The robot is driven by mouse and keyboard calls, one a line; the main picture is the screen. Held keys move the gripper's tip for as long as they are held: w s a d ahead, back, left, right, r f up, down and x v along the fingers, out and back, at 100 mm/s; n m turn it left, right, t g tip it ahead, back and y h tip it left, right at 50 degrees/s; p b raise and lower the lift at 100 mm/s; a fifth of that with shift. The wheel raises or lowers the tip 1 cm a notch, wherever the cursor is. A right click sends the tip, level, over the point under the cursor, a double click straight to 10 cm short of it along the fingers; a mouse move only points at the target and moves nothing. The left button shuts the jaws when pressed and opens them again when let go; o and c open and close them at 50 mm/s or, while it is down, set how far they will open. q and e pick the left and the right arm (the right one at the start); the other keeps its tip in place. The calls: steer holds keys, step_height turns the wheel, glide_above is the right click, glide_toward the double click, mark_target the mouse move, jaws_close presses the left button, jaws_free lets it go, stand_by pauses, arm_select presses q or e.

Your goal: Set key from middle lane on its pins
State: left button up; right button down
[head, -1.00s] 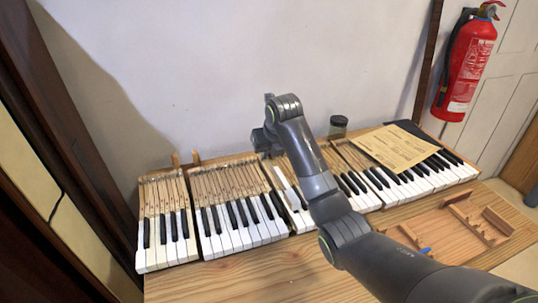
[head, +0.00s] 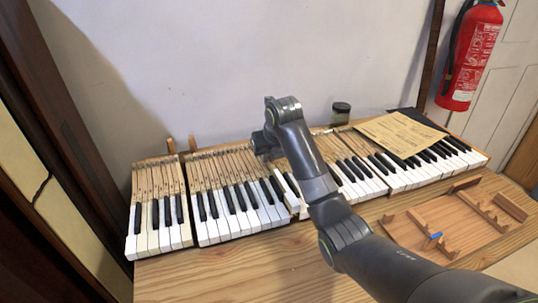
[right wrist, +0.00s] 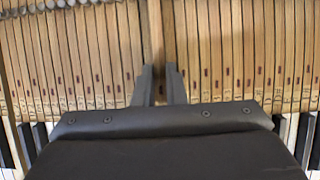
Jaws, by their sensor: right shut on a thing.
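My right gripper (head: 262,142) is over the back part of the keyboard, seen from behind my own arm. In the right wrist view its fingers (right wrist: 160,85) are shut on the wooden shank of a key (right wrist: 156,38), which stands slightly proud of the neighbouring shanks. In the head view the white front of this key (head: 291,186) shows beside my arm, a little above the row. Its pins are hidden, so I cannot tell how it sits on them. The wooden tray with lanes (head: 408,236) lies at the right; no key shows in it. My left gripper is not in view.
The keyboard's sections (head: 158,205) lie along the bench (head: 220,275) against the wall. A paper sheet (head: 400,134) covers some keys at the right, near a dark jar (head: 341,112). A small blue piece (head: 436,236) is in the tray. The bench front is clear.

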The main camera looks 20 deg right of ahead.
stand_by(0.7)
steer(key=shift+p, duration=0.5)
steer(key=shift+f+b, duration=0.55)
steer(key=shift+b, duration=0.05)
stand_by(0.9)
steer(key=c, duration=1.8)
jaws_free()
steer(key=shift+r, duration=0.1)
steer(key=shift+r+p, duration=1.1)
steer(key=shift+p, duration=0.1)
steer(key=o, duration=0.5)
